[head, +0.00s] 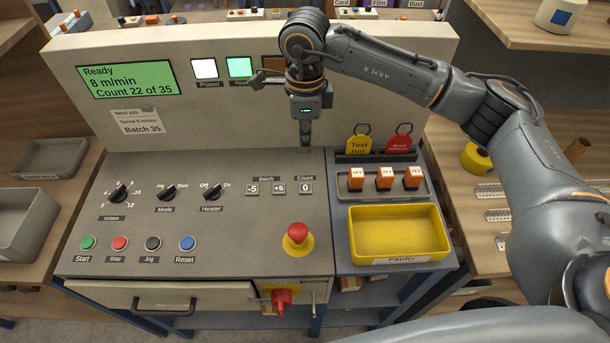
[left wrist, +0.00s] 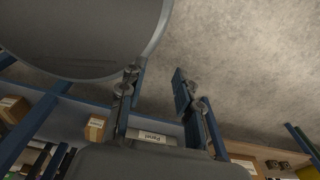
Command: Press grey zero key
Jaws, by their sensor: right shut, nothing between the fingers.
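The grey zero key (head: 305,187) sits under the word Count on the sloping grey panel (head: 220,225), right of the -5 and +5 keys. My right gripper (head: 305,149) is shut, empty and points down. Its tips show a little beyond the key in the head view, apart from it; I cannot tell their exact height. The key is unobstructed. My left gripper (left wrist: 157,76) shows only in the left wrist view, open and empty, with its fingers apart over the floor. The green display (head: 128,79) reads Ready, 8 m/min, Count 22 of 35.
A red emergency knob (head: 298,233) stands below the zero key. Right of the panel are orange-and-white blocks (head: 384,178), Test run and red tags, and a yellow tray (head: 398,232). Rotary knobs and coloured buttons (head: 187,243) fill the left. The upright back panel rises behind my right gripper.

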